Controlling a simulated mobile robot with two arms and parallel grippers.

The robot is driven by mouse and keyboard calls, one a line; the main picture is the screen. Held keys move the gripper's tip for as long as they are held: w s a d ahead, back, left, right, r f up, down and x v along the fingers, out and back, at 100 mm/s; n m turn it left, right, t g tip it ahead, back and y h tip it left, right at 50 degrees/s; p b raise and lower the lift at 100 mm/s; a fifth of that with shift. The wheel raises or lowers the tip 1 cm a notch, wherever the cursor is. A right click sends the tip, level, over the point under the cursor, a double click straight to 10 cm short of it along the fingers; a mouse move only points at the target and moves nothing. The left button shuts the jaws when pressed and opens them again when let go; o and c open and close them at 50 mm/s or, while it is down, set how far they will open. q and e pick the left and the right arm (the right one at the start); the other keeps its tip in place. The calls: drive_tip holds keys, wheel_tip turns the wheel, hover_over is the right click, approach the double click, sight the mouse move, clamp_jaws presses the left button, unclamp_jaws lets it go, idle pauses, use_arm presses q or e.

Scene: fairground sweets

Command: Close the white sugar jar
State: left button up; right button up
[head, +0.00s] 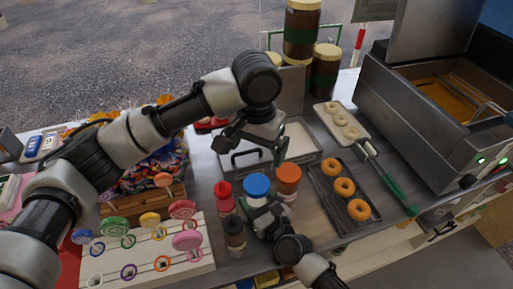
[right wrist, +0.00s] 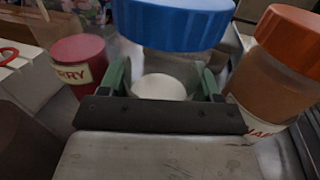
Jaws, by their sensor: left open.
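The white sugar jar (head: 254,202) stands upright among other jars on the metal counter, with a blue lid (head: 256,185) at its top. In the right wrist view the blue lid (right wrist: 173,22) sits above the whitish jar body (right wrist: 160,88); whether it is fully seated I cannot tell. My right gripper (right wrist: 163,85) has its green fingers on both sides of the jar body and appears shut on it; it also shows in the head view (head: 264,212), partly hiding the jar. My left gripper (head: 250,147) is open and empty, above and behind the blue lid.
A red-lidded bottle (head: 224,196) and an orange-lidded jar (head: 288,181) flank the jar closely. A dark-topped shaker (head: 235,235) stands in front. A doughnut tray (head: 332,203) lies to the right, a lollipop stand (head: 150,262) to the left, a metal box (head: 302,140) behind.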

drive_tip(key=o, duration=0.5)
drive_tip(key=b+v, duration=0.1)
drive_tip(key=v, duration=0.8)
drive_tip(key=shift+s+d+f+b, duration=0.1)
drive_tip(key=shift+s+f+b, duration=0.1)
drive_tip(key=shift+b, duration=0.2)
drive_tip(key=shift+s+d+r, duration=0.15)
drive_tip(key=shift+s+d, duration=0.25)
drive_tip(key=shift+s, duration=0.15)
